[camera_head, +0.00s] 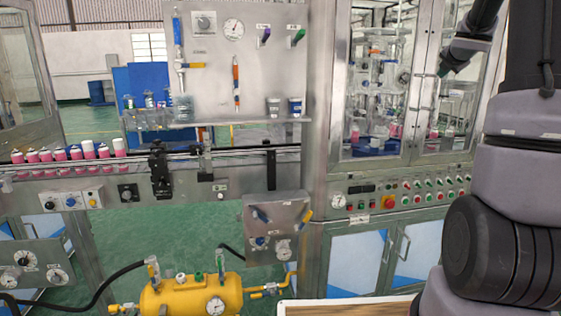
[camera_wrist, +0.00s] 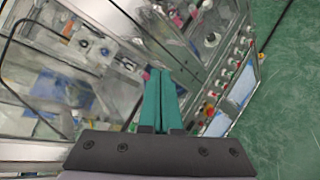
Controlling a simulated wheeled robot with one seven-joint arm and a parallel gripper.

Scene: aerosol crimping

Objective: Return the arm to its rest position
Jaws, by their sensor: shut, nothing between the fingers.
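My gripper (camera_wrist: 158,76) shows in the wrist view with its two teal fingers together, shut and empty. It is up in the air, apart from the machine cabinet behind it. The wrist view is tilted and partly blurred.
A glass-fronted machine cabinet (camera_head: 340,110) with a row of buttons (camera_head: 434,187) stands close to my arm. A conveyor (camera_head: 85,163) carries several pink cans (camera_head: 75,152) at left. A yellow tank (camera_head: 190,297) sits low in front. Green floor (camera_wrist: 295,90) is clear at right in the wrist view.

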